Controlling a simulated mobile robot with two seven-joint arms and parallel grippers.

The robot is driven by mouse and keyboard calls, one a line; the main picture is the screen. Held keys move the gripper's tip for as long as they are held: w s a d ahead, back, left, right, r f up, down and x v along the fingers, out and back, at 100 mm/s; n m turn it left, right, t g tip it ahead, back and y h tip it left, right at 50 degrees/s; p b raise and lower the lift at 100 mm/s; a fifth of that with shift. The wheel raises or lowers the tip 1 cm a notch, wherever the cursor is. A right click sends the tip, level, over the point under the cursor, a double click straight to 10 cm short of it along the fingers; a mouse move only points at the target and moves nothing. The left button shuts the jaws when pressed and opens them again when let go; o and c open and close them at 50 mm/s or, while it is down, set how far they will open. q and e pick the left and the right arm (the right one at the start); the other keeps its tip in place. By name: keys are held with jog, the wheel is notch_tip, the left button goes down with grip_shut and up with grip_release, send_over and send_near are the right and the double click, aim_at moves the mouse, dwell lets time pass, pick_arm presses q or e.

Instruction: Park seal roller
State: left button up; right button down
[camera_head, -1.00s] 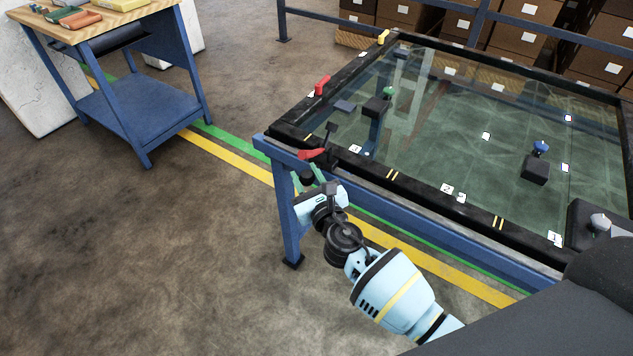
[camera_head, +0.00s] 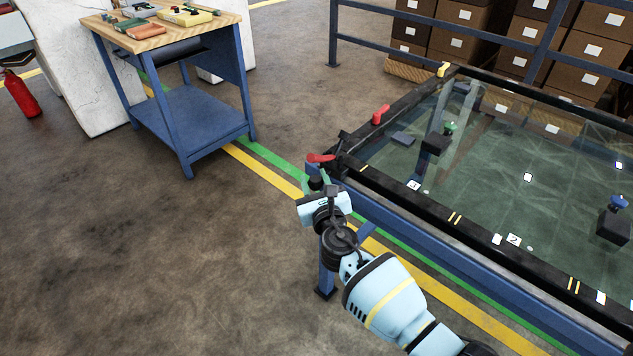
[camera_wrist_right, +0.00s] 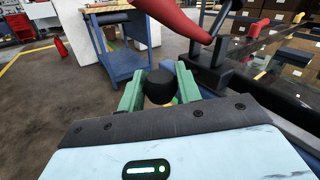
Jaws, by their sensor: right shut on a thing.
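My right gripper (camera_head: 314,183) is beside the near left corner of the glazed table. In the right wrist view its green fingers (camera_wrist_right: 159,90) are closed on a black cylindrical part (camera_wrist_right: 159,87). My left gripper is not in view.
The glazed table's black frame (camera_head: 400,205) lies right of the gripper, with a red-handled piece (camera_head: 380,114) on its far left edge. A blue workbench (camera_head: 196,105) with a wooden top and several items stands at upper left. The floor between is clear.

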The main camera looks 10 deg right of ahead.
jog(key=shift+w+a+r, duration=0.1)
jog(key=shift+a+r, duration=0.05)
jog(key=c, duration=1.3)
grip_release()
jog(key=shift+o, duration=1.4)
jog(key=shift+w+a, duration=0.1)
jog(key=shift+w, duration=0.05)
jog(key=shift+s, duration=0.2)
jog(key=shift+s, duration=0.25)
jog(key=s, duration=0.2)
jog(key=s+p, duration=0.1)
jog(key=s, duration=0.1)
jog(key=s+p, duration=0.1)
jog(key=s, duration=0.2)
jog(key=shift+d, duration=0.35)
